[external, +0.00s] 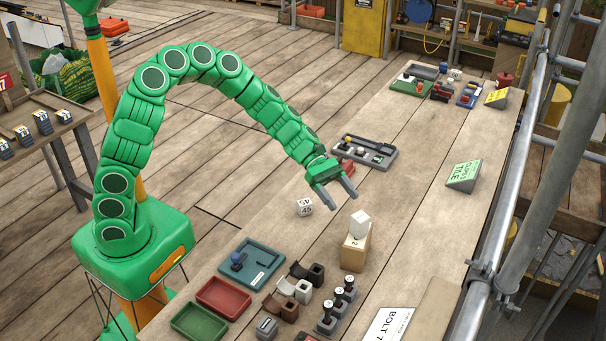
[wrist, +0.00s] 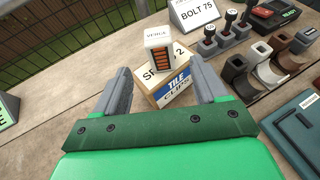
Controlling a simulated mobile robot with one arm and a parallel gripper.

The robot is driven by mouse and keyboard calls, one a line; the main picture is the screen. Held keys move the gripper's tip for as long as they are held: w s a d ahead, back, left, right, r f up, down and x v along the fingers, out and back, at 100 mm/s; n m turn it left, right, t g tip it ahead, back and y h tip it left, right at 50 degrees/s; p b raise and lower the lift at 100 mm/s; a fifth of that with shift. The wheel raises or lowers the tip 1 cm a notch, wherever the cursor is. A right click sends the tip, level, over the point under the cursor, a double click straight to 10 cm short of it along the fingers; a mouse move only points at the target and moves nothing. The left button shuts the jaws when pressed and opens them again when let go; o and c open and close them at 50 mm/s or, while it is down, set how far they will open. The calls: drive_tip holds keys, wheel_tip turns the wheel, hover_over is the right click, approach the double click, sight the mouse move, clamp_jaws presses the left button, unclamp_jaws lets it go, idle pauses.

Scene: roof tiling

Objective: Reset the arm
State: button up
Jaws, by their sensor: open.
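My gripper (external: 335,193) is at the end of my green arm, above the wooden bench (external: 415,165). Its two grey fingers are apart with nothing between them in the external view. In the wrist view my gripper (wrist: 160,98) also shows its fingers spread, with a wooden block labelled "TILE CLIPS" (wrist: 178,90) beyond them. A white block (wrist: 159,52) with an orange-striped face stands on top of that wooden block. In the external view the wooden block (external: 354,252) and the white block (external: 359,224) stand in front of my gripper, apart from it.
A white cube marked 45 (external: 305,207) lies on the bench. Red (external: 223,298) and green (external: 199,321) trays, a teal tray (external: 252,263) and several levers stand at the near end. A grey tray (external: 364,150) lies behind my gripper. Scaffold poles (external: 513,190) run along the right.

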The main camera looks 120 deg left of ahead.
drive_tip(key=shift+s+a+r, duration=0.2)
drive_tip(key=shift+s, duration=0.2)
drive_tip(key=s+d+r+m+g+h, duration=0.1)
drive_tip(key=d+r+m+g, duration=0.2)
drive_tip(key=d+m, duration=0.55)
drive_tip(key=s+d+r+m+g, duration=0.2)
drive_tip(key=d+m+g, duration=0.1)
drive_tip(key=d, duration=1)
drive_tip(key=s+d+r+m+g+h, duration=0.1)
drive_tip(key=d+r+m+g, duration=0.2)
drive_tip(key=d+m, duration=0.55)
drive_tip(key=s+d+r+m+g+y, duration=0.1)
drive_tip(key=s+d+m+g+y, duration=0.1)
drive_tip(key=s, duration=1.2)
drive_tip(key=s+d+r+m+g+y, duration=0.1)
drive_tip(key=s+d+m+g+y, duration=0.2)
drive_tip(key=s+m, duration=0.6)
drive_tip(key=s+d+y, duration=0.2)
drive_tip(key=s, duration=0.3)
drive_tip(key=shift+s+d, duration=0.25)
drive_tip(key=shift+d, duration=0.1)
